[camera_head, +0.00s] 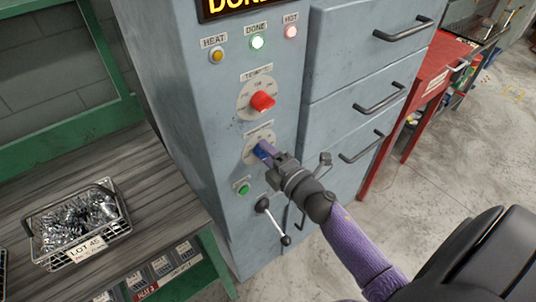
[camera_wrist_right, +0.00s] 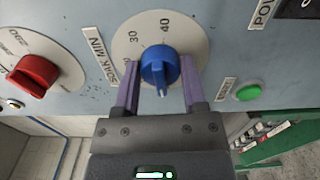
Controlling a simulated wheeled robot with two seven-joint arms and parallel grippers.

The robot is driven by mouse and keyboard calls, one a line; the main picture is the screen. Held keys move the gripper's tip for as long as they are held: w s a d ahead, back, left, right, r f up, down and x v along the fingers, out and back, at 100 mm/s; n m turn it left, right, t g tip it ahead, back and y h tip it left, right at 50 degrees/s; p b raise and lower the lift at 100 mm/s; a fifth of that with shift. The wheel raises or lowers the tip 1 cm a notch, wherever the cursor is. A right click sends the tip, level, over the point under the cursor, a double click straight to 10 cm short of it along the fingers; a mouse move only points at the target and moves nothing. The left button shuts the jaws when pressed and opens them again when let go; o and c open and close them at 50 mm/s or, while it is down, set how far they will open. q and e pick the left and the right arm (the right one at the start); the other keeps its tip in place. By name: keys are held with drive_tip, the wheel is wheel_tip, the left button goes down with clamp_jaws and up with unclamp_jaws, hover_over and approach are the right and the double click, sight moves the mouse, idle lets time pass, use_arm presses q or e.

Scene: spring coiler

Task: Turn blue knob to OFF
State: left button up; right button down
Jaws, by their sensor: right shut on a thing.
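The blue knob (camera_wrist_right: 158,62) sits on a round pale dial (camera_wrist_right: 190,42) labelled SOAK MIN, with 30 and 40 readable. A white mark on the knob points down toward my gripper in the right wrist view. My right gripper (camera_wrist_right: 159,82) has one purple finger on each side of the knob and is shut on it. In the head view my right gripper (camera_head: 266,156) reaches the lower dial on the grey cabinet (camera_head: 190,130) and covers much of the blue knob (camera_head: 260,149). OFF cannot be read on this dial. My left gripper is not in view.
A red knob (camera_head: 262,101) sits on the dial above. A green button (camera_head: 243,189) and a lever (camera_head: 272,220) are below. A wire basket (camera_head: 75,228) stands on the left bench.

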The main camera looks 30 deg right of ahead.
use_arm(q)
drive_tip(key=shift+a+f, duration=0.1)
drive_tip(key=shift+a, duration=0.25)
use_arm(e)
drive_tip(key=shift+n, duration=0.6)
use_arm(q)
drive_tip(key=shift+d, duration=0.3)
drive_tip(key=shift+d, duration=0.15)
use_arm(e)
drive_tip(key=shift+c, duration=0.7)
unclamp_jaws()
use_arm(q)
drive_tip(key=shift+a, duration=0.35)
use_arm(e)
drive_tip(key=s, duration=1)
drive_tip(key=shift+d, duration=0.4)
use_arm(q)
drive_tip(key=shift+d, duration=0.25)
